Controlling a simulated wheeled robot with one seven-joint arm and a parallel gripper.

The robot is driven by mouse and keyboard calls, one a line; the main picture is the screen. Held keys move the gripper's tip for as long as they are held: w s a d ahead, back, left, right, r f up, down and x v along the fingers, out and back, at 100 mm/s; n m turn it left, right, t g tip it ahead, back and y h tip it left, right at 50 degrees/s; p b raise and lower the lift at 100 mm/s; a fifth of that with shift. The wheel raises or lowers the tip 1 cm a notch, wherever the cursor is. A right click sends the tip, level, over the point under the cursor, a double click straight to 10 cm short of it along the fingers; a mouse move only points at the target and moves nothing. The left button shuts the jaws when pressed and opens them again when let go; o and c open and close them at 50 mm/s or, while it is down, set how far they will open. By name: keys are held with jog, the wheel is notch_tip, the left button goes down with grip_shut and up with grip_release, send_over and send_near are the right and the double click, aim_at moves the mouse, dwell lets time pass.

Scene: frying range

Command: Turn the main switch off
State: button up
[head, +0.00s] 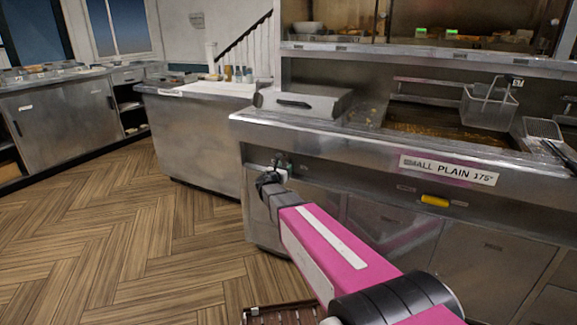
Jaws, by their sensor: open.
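My gripper (272,179) is at the end of my pink arm, small and dark, close in front of the left end of the fryer's steel front panel. It is open. A small dark greenish fitting (284,160) shows just beyond the gripper on the panel. It may be the main switch, but it is partly hidden and too small to tell. I cannot tell whether the gripper touches it. A yellow handle or knob (434,201) sits farther right on the fryer front, below the white label "SMALL PLAIN 175°" (449,170).
The fryer (262,124) has a closed steel lid box (303,102) and a wire basket (489,106) on top. A steel counter (200,130) stands behind left, with bottles on it. Open wooden floor (110,230) lies to the left. A reddish slatted item (280,314) lies at the bottom.

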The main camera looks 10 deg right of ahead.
aim_at(287, 165)
jog(key=shift+x, duration=2.05)
grip_shut()
